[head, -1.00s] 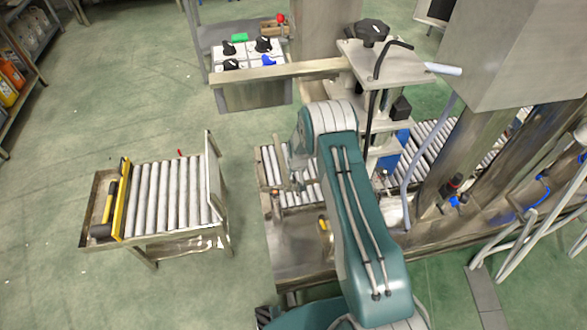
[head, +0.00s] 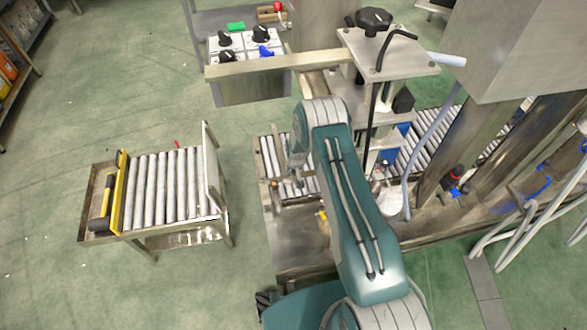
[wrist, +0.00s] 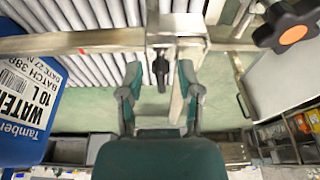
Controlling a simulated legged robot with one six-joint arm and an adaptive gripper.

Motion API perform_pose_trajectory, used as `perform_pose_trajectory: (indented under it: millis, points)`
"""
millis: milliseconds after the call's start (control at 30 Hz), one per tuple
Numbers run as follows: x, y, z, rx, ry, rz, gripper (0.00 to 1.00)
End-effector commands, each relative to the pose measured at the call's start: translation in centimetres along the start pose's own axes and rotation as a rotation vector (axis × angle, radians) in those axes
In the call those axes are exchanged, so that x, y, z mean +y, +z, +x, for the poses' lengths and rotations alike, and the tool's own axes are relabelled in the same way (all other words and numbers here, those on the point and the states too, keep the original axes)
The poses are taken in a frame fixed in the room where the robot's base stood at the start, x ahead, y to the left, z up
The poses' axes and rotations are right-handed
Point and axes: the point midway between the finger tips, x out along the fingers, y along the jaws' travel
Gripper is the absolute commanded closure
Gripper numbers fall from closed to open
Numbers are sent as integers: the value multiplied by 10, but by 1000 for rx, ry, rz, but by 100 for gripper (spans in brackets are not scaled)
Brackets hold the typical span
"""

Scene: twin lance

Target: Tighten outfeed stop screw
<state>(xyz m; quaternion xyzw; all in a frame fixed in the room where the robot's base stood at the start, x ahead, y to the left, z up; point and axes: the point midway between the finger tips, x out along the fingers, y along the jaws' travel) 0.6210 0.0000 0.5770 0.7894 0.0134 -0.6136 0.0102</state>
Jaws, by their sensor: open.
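In the wrist view a small dark screw (wrist: 160,70) hangs below a metal clamp block (wrist: 176,28) on a steel rail. It looks like the stop screw, but its thread and seating are too small to read. My gripper (wrist: 159,72) is open, with one finger on each side of the screw. I see no clear contact, and the depth between them is hard to tell. In the head view my gripper (head: 298,172) is small and partly hidden by my teal arm, over the short roller conveyor (head: 268,160). The screw cannot be made out there.
A blue water canister (wrist: 25,105) stands close left in the wrist view. A black star knob (wrist: 288,25) with an orange centre is at upper right.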

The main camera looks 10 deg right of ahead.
Motion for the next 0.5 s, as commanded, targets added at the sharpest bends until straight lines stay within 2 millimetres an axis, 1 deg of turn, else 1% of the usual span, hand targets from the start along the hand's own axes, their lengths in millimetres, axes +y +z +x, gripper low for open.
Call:
perform_pose_trajectory:
  millis: [33,67,100,133,367,500]
  points:
    - [0,0,0,0,0,0,68]
    - [0,0,0,0,0,0,81]
    - [0,0,0,0,0,0,99]
    - [0,0,0,0,0,0,100]
    - [0,0,0,0,1,4,100]
    - [0,0,0,-1,16,58,100]
